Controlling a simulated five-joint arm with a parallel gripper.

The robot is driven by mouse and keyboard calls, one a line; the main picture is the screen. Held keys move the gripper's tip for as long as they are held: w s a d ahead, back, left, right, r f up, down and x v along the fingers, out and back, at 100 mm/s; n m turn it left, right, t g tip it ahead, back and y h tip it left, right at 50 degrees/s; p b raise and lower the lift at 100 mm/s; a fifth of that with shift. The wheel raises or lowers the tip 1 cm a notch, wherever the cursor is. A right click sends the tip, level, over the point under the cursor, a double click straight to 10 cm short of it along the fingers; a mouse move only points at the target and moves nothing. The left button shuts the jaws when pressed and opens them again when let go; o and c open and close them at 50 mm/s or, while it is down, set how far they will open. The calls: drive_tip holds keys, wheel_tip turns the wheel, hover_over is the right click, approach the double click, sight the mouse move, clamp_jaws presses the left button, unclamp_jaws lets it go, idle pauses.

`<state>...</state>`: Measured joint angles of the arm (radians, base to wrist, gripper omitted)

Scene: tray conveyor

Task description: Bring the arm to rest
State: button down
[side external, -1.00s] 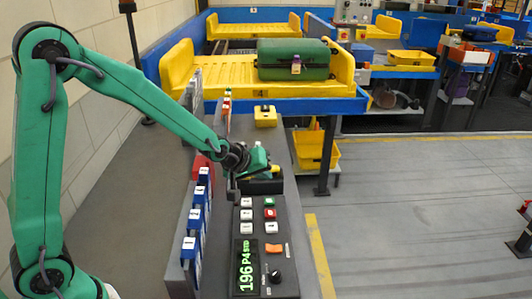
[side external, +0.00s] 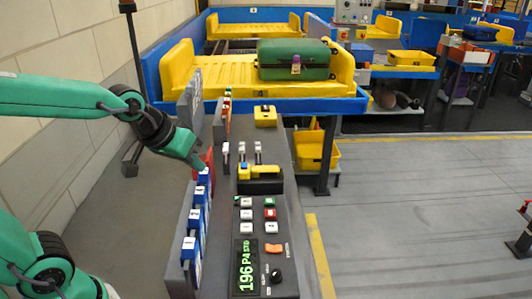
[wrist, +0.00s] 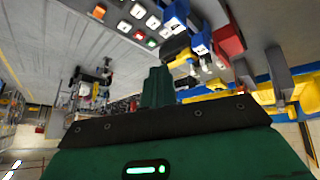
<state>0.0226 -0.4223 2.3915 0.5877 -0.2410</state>
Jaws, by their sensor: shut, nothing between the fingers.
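My green arm reaches in from the left in the side external view. My gripper (side external: 197,163) is shut and empty, and it points down and to the right over the row of blue switches (side external: 198,205). Its tip is close to the top of the row; I cannot tell whether it touches. In the wrist view the shut green fingers (wrist: 156,85) stick up in the middle, with nothing held.
The control panel (side external: 250,212) carries buttons, a green display (side external: 246,268) and a yellow-topped black device (side external: 260,178). A green suitcase (side external: 293,60) lies on the yellow tray (side external: 215,72) behind.

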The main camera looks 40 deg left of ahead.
drive_tip(key=s+r+m+g, duration=0.1)
drive_tip(key=s+m, duration=0.1)
drive_tip(key=s, duration=0.8)
drive_tip(key=shift+a+m, duration=0.3)
drive_tip(key=shift+a, duration=0.05)
idle(0.9)
